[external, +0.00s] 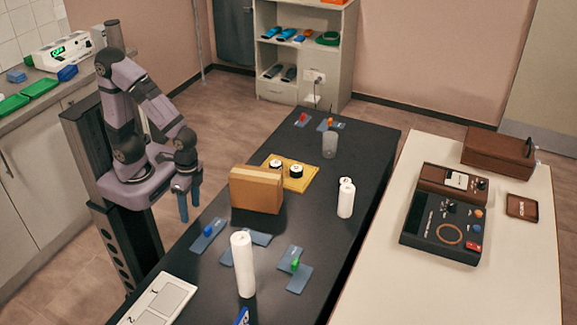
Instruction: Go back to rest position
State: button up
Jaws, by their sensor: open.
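My gripper (188,203) hangs with its blue fingers pointing down near the left edge of the black table (200,278). The fingers are apart and nothing shows between them. It is left of a cardboard box (256,190) and apart from it. My arm is bent, with its upper links folded near the column at the left.
White bottles (242,264) (345,198) stand upright on the black table. A yellow board (300,183) lies behind the box, near a clear cup (329,145). Blue plates (208,236) lie around. A white table (400,280) at right carries a black device (440,232).

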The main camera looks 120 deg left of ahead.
jog(key=shift+s+a+f+m+t+y, duration=0.15)
jog(key=shift+s+a+m+y, duration=0.15)
jog(key=shift+m, duration=0.2)
jog(key=shift+s+a+f+m+t+y, duration=0.1)
jog(key=shift+a+m+t+y, duration=0.1)
jog(key=shift+a+m, duration=0.25)
jog(key=shift+d+r, duration=0.1)
notch_tip(320, 180, up, 9)
jog(key=p, duration=0.8)
jog(key=shift+f+p, duration=0.2)
jog(key=shift+p, duration=0.15)
